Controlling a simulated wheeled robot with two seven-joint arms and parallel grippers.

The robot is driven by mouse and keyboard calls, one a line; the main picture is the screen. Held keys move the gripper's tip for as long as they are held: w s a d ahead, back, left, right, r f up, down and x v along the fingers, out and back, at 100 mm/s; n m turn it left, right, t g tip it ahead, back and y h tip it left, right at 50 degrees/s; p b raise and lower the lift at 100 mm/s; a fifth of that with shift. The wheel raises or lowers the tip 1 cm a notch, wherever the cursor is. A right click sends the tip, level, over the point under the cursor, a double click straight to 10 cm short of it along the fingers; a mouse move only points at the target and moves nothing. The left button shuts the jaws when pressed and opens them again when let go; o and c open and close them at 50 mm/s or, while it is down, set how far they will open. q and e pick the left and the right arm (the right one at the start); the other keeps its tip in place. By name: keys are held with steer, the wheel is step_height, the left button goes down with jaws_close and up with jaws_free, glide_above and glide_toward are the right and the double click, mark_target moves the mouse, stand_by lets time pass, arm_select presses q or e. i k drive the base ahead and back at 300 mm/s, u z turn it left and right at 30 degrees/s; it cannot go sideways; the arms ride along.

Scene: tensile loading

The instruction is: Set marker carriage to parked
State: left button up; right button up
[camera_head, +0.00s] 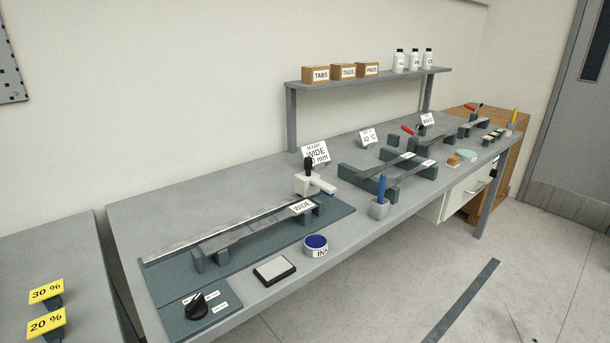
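A white carriage with a black upright handle (314,184) sits at the far right end of a long ruler-like rail (215,235); it looks like the marker carriage. The rail runs along the back of a dark green base plate (335,212). In front of the rail, a flat grey strip with a WIDE label (302,206) rests on dark support blocks. A black rotary knob (197,304) is on the plate's near left part; its small labels are too small to read. Neither of my grippers shows.
An INK pot (317,244) and a white pad (274,270) lie along the front edge. A blue-handled tool stands in a grey holder (379,208). A WIDE sign (315,154) stands behind the carriage. A shelf (365,79) with boxes and bottles is at the back.

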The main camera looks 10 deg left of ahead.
mark_target(308, 183)
steer(key=u, duration=0.05)
steer(key=k, duration=0.75)
steer(key=z, duration=1.05)
steer(key=i, duration=1.7)
steer(key=u, duration=0.85)
steer(key=i, duration=0.95)
steer(key=u, duration=0.85)
